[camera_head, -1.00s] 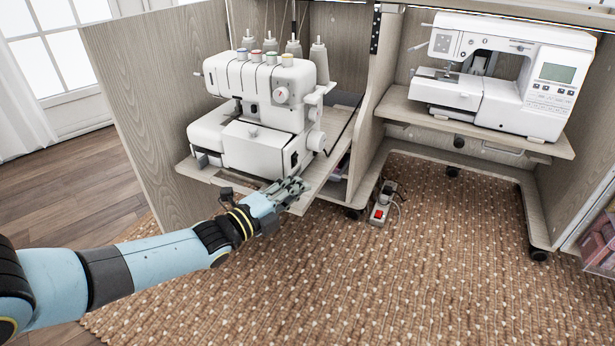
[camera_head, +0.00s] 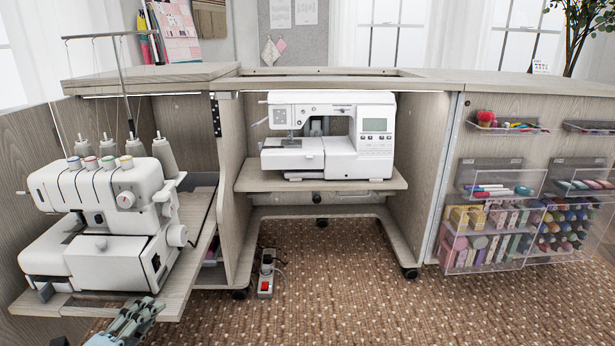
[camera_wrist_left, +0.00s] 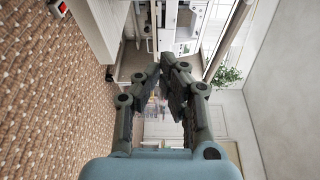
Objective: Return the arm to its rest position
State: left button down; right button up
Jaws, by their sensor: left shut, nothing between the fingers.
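My left gripper (camera_head: 135,318) shows at the bottom left of the head view, just below the front edge of the serger's shelf (camera_head: 180,295). In the left wrist view its two dark fingers (camera_wrist_left: 172,85) come together with nothing between them. Most of my left arm is out of the head view. The white serger (camera_head: 105,215) with several thread cones stands on the pulled-out shelf above the gripper. I cannot tell from the head view whether the fingers touch the shelf edge. My right gripper is not in view.
A white sewing machine (camera_head: 328,135) stands on the middle shelf (camera_head: 320,186). A red-switched power strip (camera_head: 265,275) lies on the rug (camera_head: 330,300). Clear bins (camera_head: 485,240) hang on the right cabinet door. The rug in front is free.

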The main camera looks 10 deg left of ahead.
pick_arm(q)
jog(key=s+d+f+n+g+y, duration=0.1)
jog(key=s+d+f+n+g, duration=0.1)
jog(key=s+d+n+g, duration=0.75)
jog(key=s+d+r+n+g+y, duration=0.1)
jog(key=s+r+n+g, duration=0.2)
jog(key=s, duration=0.5)
jog(key=s+d+r+n+g, duration=0.1)
jog(key=s+r+n+g, duration=0.15)
jog(key=s+n, duration=0.4)
jog(key=s+a+f+g+p, duration=0.1)
jog(key=s+a+f+p, duration=0.2)
jog(key=s+f+p, duration=0.55)
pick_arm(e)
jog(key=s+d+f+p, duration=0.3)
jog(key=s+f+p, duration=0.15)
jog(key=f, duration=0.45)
pick_arm(q)
jog(key=s+a+f+g+p, duration=0.1)
jog(key=s+f+p, duration=0.3)
jog(key=s+p, duration=0.5)
jog(key=s, duration=0.5)
jog(key=shift+a+y, duration=0.4)
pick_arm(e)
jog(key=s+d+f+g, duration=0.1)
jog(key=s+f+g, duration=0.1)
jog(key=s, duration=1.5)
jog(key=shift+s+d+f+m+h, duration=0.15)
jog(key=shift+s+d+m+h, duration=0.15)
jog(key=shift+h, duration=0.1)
